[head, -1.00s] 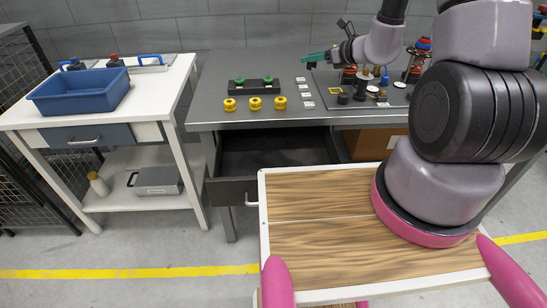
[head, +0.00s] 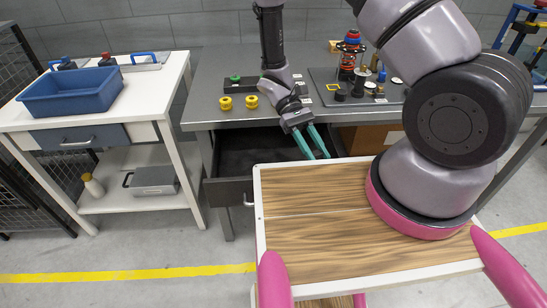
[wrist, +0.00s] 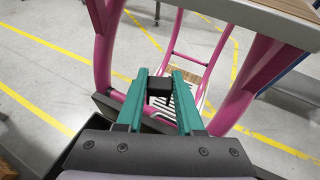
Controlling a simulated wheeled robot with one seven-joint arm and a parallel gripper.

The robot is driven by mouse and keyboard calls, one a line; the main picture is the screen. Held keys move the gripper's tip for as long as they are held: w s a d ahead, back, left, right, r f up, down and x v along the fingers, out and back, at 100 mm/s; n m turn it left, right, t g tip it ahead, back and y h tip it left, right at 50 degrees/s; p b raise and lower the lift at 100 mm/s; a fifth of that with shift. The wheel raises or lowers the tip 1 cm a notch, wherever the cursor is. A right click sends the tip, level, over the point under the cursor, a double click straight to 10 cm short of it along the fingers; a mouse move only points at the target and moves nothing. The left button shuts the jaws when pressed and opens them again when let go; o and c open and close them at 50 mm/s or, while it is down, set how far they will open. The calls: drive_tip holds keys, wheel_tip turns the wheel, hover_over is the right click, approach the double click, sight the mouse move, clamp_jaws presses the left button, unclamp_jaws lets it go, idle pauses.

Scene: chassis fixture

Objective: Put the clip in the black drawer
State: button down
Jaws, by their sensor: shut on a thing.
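The black drawer (head: 228,191) stands pulled open under the grey workbench; its dark inside shows as bare where my arm does not cover it. My gripper (head: 318,157) has teal fingers that point down over the right side of the open drawer, near the edge of my wooden deck. In the wrist view my gripper (wrist: 160,77) is shut on a small dark block, the clip (wrist: 159,85), held between the fingertips. The clip cannot be made out in the head view. How high it is above the drawer floor I cannot tell.
The workbench (head: 205,113) carries yellow spools (head: 251,101) and a dark board (head: 360,108) with several small parts. A cardboard box (head: 365,137) is under the bench, right of the drawer. A white side table (head: 95,117) with a blue bin (head: 72,93) stands left.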

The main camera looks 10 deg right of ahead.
drive_tip(key=w+n+t+h, duration=0.7)
drive_tip(key=w+n+t, duration=1)
drive_tip(key=n, duration=0.1)
drive_tip(key=shift+t, duration=0.5)
drive_tip(key=f, duration=1.2)
drive_tip(key=shift+w+a+f, duration=0.15)
drive_tip(key=shift+a+f, duration=0.05)
drive_tip(key=shift+f, duration=0.7)
drive_tip(key=shift+x, duration=2.05)
drive_tip(key=shift+d+r, duration=0.1)
drive_tip(key=c, duration=0.5)
unclamp_jaws()
drive_tip(key=shift+c, duration=0.2)
